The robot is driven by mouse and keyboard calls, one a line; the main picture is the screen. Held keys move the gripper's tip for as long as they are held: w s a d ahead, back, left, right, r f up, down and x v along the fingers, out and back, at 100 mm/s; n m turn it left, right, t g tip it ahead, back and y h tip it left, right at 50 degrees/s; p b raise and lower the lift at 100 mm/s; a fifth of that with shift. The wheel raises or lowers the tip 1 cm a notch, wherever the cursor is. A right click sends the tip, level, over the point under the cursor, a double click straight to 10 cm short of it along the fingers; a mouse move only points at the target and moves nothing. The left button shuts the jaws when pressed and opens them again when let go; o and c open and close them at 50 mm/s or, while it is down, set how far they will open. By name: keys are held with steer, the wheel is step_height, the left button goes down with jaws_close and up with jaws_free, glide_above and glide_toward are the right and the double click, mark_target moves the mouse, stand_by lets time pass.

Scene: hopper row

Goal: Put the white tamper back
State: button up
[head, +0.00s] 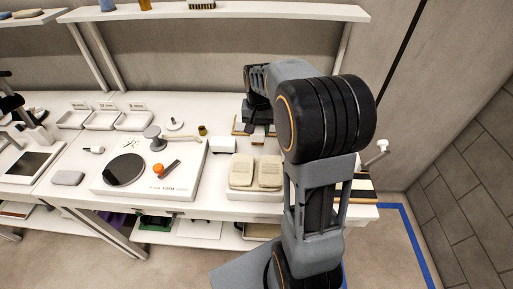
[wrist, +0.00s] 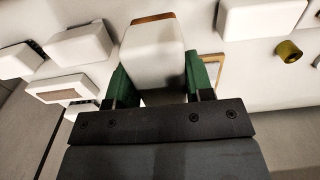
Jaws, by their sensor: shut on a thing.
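The white tamper (wrist: 152,52) shows in the wrist view as a rounded white block with a brown strip along its far edge. My gripper (wrist: 155,88) is shut on it, with one green finger on each side. In the head view my gripper (head: 257,117) is low over the back of the bench, right of the white box (head: 222,145), and my arm partly hides it. I cannot make out the held tamper clearly there. A tan-edged frame (wrist: 219,68) lies just right of the tamper in the wrist view; whether they touch is unclear.
Several white blocks (wrist: 80,44) stand left of my gripper in the wrist view. A brass cup (wrist: 288,51) lies to the right. In the head view, two beige pads (head: 242,171) lie in front, and a flat white appliance (head: 130,190) stands left. A shelf (head: 220,10) runs above.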

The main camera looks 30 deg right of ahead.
steer(key=shift+f, duration=3.95)
steer(key=shift+w+f, duration=0.1)
steer(key=o, duration=1)
